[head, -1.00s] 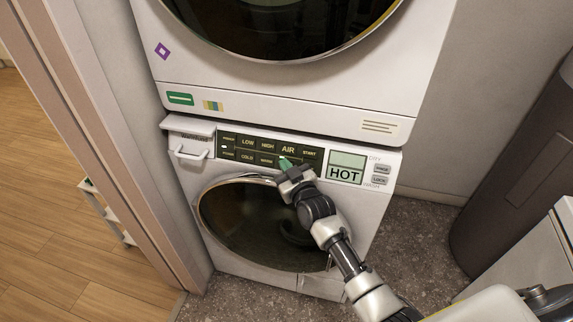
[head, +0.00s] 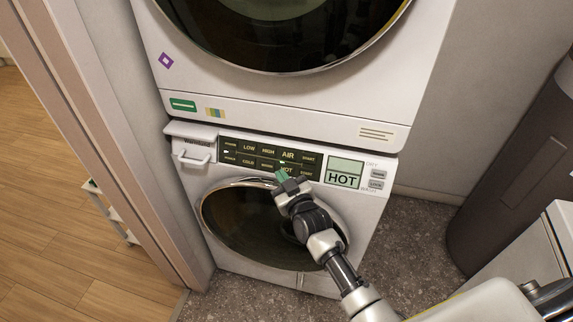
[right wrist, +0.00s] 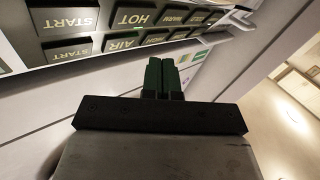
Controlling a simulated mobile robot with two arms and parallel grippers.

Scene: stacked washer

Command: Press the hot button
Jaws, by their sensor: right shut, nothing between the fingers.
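The hot button (head: 287,170) is in the lower row of the dark control panel on the lower machine, under AIR. Its label partly shows just above and right of my right gripper's tip. It also shows upside down in the right wrist view (right wrist: 135,18), uncovered. My right gripper (head: 280,175) has green fingers, shut with nothing between them; they also show in the right wrist view (right wrist: 161,75), in front of the panel. Contact with the panel cannot be told. The display (head: 343,174) reads HOT. My left gripper is not in view.
The upper machine (head: 300,122) sits above the panel. The lower machine's round door (head: 235,220) is below it. A handle (head: 193,158) sticks out at the panel's left. A door frame stands left, and a dark cylinder (head: 510,150) stands right.

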